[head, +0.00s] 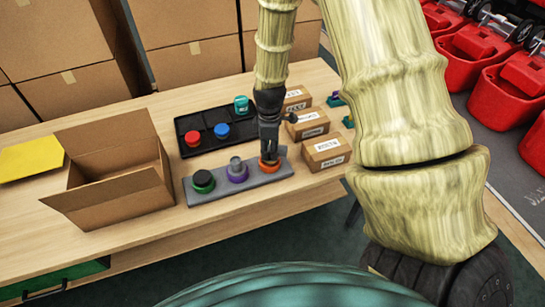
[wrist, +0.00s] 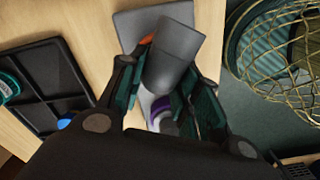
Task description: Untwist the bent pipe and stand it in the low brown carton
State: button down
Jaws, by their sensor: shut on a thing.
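The bent pipe (wrist: 172,55) is a grey elbow between my gripper's fingers in the wrist view. My gripper (head: 268,146) is shut on it, directly above the orange collar (head: 269,165) at the right end of a grey base (head: 216,192). The fingers hide most of the pipe in the head view. I cannot tell whether it is still threaded in the collar. In the wrist view my gripper (wrist: 165,95) shows dark fingers with teal pads on both sides of the pipe. The low brown carton (head: 128,195) stands open at left on the table, its flaps spread.
The base also carries a black-topped green fitting (head: 203,182) and a grey-topped purple one (head: 237,170). A black tray (head: 205,143) with red, blue and teal caps lies behind. Small labelled boxes (head: 325,151) stand right of the base. A yellow sheet (head: 30,158) lies far left.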

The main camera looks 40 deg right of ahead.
aim_at(269, 146)
jog(key=shift+r+p, duration=1.6)
jog(key=shift+r, duration=0.4)
jog(key=shift+a, duration=0.1)
